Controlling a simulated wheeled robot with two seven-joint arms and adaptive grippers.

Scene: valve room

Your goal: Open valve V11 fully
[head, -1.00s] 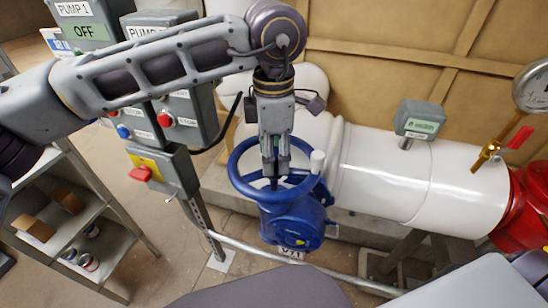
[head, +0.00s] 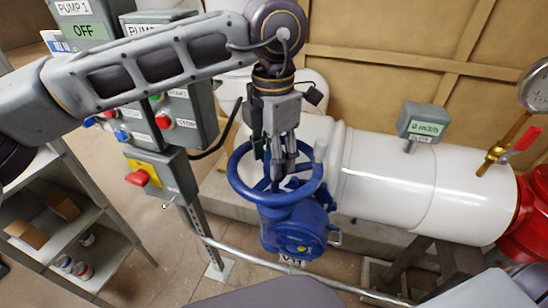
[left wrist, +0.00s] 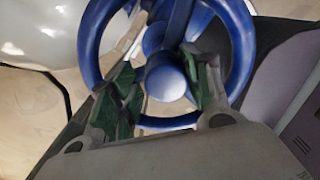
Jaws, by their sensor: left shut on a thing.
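The blue valve V11 has a round handwheel (head: 240,187) with spokes and a pale knob on its rim. Its blue body (head: 293,232) is below, and a partly hidden tag below that seems to read V11. My left gripper (head: 282,172) points down into the wheel from above, shut on the handwheel. In the left wrist view the green-padded fingers (left wrist: 165,92) lie on either side of the blue hub, inside the rim (left wrist: 90,40). Which part the pads press on is hard to tell. My right gripper is not in view.
A white pipe (head: 385,185) runs right from the valve to a red fitting (head: 530,215). A flow display (head: 423,124) and a pressure gauge (head: 535,88) stand over it. Pump control boxes (head: 180,115) and a shelf (head: 75,225) are at the left. A rail (head: 250,258) passes below.

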